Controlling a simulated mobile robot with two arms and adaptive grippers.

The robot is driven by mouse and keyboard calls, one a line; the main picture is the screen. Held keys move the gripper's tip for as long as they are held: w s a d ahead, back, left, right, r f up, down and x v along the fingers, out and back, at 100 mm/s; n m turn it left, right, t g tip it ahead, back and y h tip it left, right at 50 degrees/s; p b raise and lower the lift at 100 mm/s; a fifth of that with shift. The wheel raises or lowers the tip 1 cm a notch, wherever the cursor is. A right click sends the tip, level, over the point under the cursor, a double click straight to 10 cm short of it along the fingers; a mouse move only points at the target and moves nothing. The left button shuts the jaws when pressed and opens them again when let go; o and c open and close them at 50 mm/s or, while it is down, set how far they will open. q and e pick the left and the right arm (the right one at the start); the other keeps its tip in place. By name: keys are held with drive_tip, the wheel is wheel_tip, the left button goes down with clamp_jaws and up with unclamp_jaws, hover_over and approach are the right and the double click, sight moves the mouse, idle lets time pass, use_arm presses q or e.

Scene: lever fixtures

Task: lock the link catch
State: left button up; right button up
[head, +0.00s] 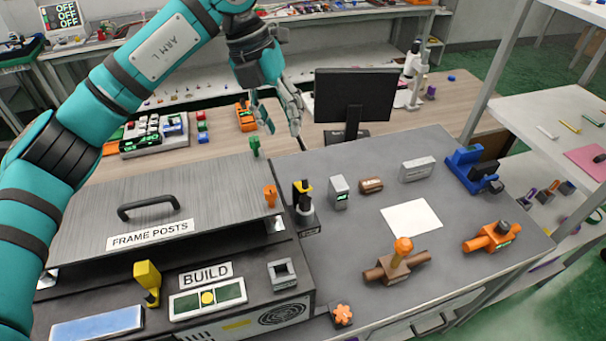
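No part in view carries a readable link catch label, so I cannot tell which one it is. A wide grey lid labelled "FRAME POSTS" (165,205) with a black handle (148,205) lies over the fixture box. A yellow lever (147,281) stands at the box's front left. My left gripper (283,131) is above and behind the lid's far right corner, fingers apart, empty. My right gripper is not in view.
The grey bench holds a brown valve with an orange knob (397,262), an orange valve (490,236), a blue vise (472,168) and white paper (411,217). A black monitor (352,96) stands behind, right of my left gripper.

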sight(303, 177)
use_arm(q)
drive_tip(key=p+x, duration=0.4)
drive_tip(key=x, duration=0.9)
drive_tip(key=shift+d+f+p, duration=0.1)
drive_tip(key=shift+f+p, duration=0.2)
drive_tip(key=shift+f, duration=0.25)
clamp_jaws()
